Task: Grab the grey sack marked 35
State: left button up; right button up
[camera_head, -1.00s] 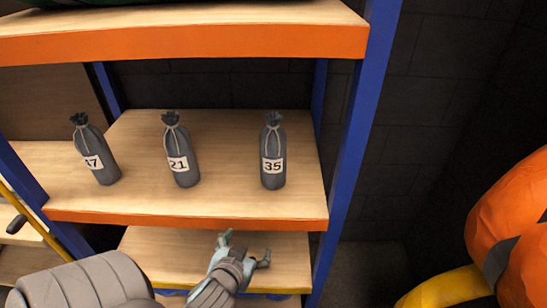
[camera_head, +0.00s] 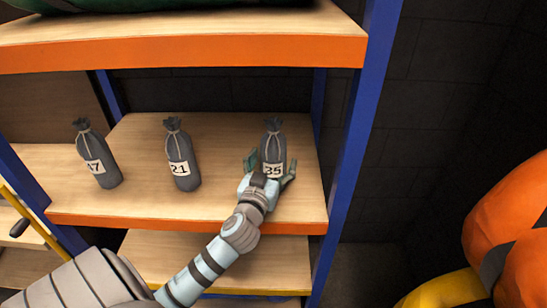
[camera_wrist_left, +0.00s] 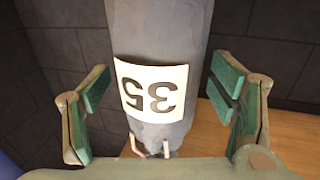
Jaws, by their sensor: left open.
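The grey sack marked 35 (camera_head: 273,140) stands upright on the middle shelf at the right, its tied neck on top. In the left wrist view the sack (camera_wrist_left: 160,40) fills the middle, with its white label upside down. My left gripper (camera_head: 269,170) is open at the front of this sack, with one finger on each side of it. In the left wrist view the fingers of my left gripper (camera_wrist_left: 160,105) stand apart, with a gap between each finger and the sack. My right gripper is not in view.
Grey sacks marked 21 (camera_head: 182,155) and 47, its label partly cut off (camera_head: 98,155), stand to the left on the same shelf (camera_head: 225,205). An orange-edged shelf (camera_head: 190,50) is above. A blue post (camera_head: 355,150) rises at the right. The shelf between the sacks is clear.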

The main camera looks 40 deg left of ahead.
pick_arm(q)
jog(key=shift+w+a+f, duration=0.1)
jog(key=shift+w+a, duration=0.1)
jog(key=shift+w, duration=0.25)
jog(key=shift+c, duration=0.3)
jog(key=c, duration=1.7)
